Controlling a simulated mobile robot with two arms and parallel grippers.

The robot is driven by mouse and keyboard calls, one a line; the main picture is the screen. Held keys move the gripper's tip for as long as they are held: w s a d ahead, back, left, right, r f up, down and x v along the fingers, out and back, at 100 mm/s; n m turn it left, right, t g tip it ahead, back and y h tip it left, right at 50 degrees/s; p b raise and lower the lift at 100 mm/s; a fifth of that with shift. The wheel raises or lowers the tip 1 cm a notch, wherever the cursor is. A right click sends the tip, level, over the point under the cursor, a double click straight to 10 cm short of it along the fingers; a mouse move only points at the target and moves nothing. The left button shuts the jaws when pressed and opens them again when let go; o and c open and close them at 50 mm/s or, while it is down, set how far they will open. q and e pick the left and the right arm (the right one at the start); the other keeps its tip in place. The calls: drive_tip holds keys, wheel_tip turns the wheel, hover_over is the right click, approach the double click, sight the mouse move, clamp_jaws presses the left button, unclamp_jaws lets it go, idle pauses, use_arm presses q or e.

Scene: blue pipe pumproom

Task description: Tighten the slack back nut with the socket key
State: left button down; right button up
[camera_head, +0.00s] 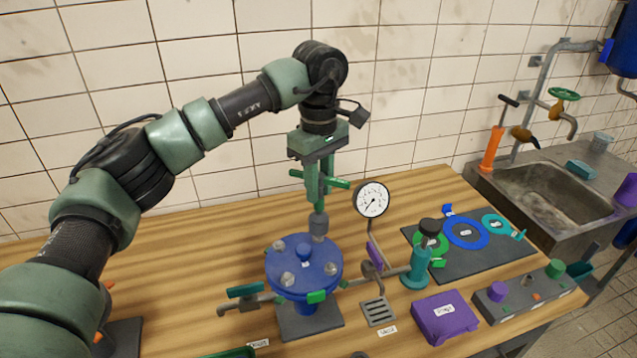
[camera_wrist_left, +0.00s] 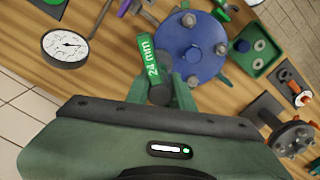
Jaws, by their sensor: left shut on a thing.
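My left gripper (camera_head: 318,185) is shut on the socket key, above the back of the blue flange. The key's green cross handle (camera_head: 335,181) sticks out beside the fingers, and its grey socket (camera_head: 318,224) points down. In the left wrist view the key's green label (camera_wrist_left: 152,62) reads 24 mm. The round blue flange cover (camera_head: 304,262) carries a nut at left (camera_head: 278,245), front (camera_head: 288,280) and right (camera_head: 330,268). The back nut is hidden by the socket; I cannot tell whether the socket is fully seated. My right gripper is out of view.
A pressure gauge (camera_head: 372,199) stands close right of the key. A teal hand pump (camera_head: 418,265), purple box (camera_head: 445,316), dark mat with rings (camera_head: 465,250) and control box (camera_head: 528,295) lie farther right. A green tray (camera_wrist_left: 258,48) holds loose hardware. The bench behind is clear.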

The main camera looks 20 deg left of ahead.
use_arm(q)
drive_tip(key=shift+a+f, duration=0.1)
drive_tip(key=shift+f, duration=0.25)
drive_tip(key=shift+f, duration=0.2)
